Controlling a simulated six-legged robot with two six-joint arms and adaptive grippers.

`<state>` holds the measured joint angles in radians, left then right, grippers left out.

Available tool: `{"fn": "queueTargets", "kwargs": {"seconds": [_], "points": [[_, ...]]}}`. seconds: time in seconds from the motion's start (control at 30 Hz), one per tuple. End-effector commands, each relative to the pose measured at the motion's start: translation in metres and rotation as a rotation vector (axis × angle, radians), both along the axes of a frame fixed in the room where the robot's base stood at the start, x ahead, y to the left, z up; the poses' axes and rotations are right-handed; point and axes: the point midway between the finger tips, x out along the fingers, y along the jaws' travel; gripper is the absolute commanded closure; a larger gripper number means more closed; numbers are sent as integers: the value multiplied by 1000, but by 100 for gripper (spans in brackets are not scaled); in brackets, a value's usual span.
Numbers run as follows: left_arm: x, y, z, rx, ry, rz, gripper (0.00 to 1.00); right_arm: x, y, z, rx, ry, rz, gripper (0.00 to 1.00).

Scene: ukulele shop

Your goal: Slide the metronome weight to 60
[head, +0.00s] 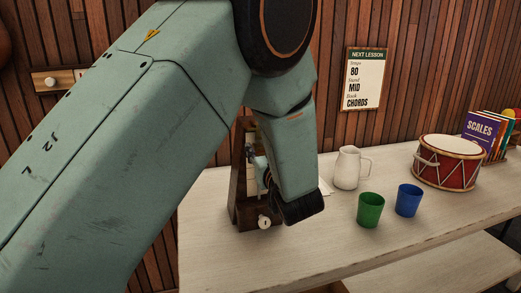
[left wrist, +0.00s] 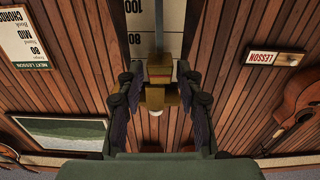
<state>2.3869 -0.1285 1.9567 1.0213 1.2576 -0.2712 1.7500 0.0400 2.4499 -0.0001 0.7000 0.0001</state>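The metronome, a dark wooden case (head: 241,213) with a pale round knob, stands upright on the pale table, partly hidden by my left arm. My left gripper (head: 261,172) is beside its front, mostly hidden in the head view. In the left wrist view, which is upside down, the brass-coloured weight (left wrist: 159,72) sits on the thin rod, beyond the upper end of the white number scale (left wrist: 172,20). My left gripper's fingers (left wrist: 158,88) stand on either side of the weight. They look open, with a gap visible on one side. My right gripper is not in view.
On the table (head: 300,262), right of the metronome, stand a white jug (head: 347,168), a green cup (head: 370,210), a blue cup (head: 408,199) and a red drum (head: 447,165). A "Next Lesson" sign (head: 366,80) reading 80 hangs on the wood wall. The front table area is clear.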

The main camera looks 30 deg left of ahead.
Motion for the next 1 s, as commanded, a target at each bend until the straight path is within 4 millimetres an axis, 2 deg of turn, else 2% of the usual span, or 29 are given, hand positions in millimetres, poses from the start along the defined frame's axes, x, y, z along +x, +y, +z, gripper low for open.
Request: {"fn": "queueTargets", "kwargs": {"seconds": [0.1, 0.57, 1.0], "points": [[0, 0, 0, -1, 1, 0, 53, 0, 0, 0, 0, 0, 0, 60], [0, 0, -2, 0, 1, 0, 53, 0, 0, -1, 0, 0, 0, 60], [1, -1, -45, 0, 1, 0, 53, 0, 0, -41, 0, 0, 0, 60]]}}
